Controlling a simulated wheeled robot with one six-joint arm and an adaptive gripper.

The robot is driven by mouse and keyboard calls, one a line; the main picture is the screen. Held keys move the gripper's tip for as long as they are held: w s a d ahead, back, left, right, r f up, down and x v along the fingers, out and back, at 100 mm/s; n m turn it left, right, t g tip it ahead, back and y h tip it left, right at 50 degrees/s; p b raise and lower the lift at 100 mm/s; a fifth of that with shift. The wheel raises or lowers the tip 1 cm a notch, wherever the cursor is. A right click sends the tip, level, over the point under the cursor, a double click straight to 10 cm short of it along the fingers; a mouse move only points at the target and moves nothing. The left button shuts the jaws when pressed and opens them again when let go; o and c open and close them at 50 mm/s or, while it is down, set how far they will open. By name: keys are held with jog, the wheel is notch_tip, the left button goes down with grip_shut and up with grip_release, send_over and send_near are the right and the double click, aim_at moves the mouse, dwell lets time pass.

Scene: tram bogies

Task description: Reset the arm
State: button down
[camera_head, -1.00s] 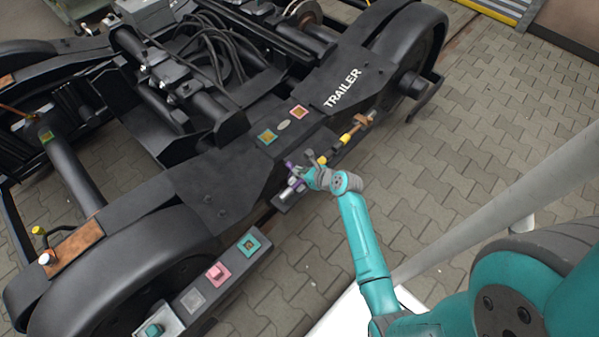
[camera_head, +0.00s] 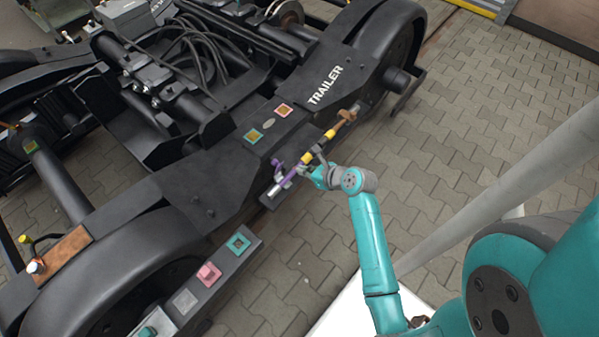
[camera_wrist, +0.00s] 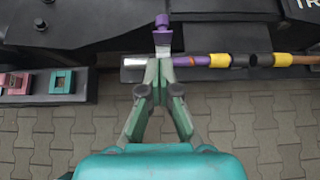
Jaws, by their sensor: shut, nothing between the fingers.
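My teal arm (camera_head: 368,240) reaches from the lower right toward the bogie's side. My gripper (camera_head: 315,165) is near the rod along the bogie's side; in the wrist view its fingers (camera_wrist: 162,55) come together at the tips with nothing between them. Beyond the tips, a purple knob (camera_wrist: 163,30) shows in the wrist view. The rod (camera_head: 307,158) has purple, yellow and dark bands and a bright metal end (camera_wrist: 133,62). Whether the fingertips touch the rod or knob cannot be told.
The black bogie frame marked TRAILER (camera_head: 325,85) fills the left and middle. A ledge (camera_head: 220,270) carries teal, pink and grey square parts. A large wheel (camera_head: 120,270) is at the lower left. Open paving (camera_head: 480,140) lies to the right, crossed by a pale pole (camera_head: 490,205).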

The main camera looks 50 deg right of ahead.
jog(key=shift+s+r, duration=0.2)
jog(key=shift+r, duration=0.15)
jog(key=s+a+n+h, duration=0.2)
jog(key=s+a+n, duration=1.2)
jog(key=s, duration=0.1)
jog(key=s+a+r+n+t, duration=0.2)
jog(key=s+a+r+n, duration=0.1)
jog(key=s+r+n, duration=0.4)
jog(key=s+a+r+n+t+y, duration=0.1)
jog(key=s+a+r+n, duration=0.3)
jog(key=s+r+n, duration=0.4)
notch_tip(320, 180, up, 3)
jog(key=n+t, duration=0.1)
jog(key=n, duration=0.5)
jog(key=shift+f+n+y, duration=0.15)
jog(key=shift+n+y, duration=0.15)
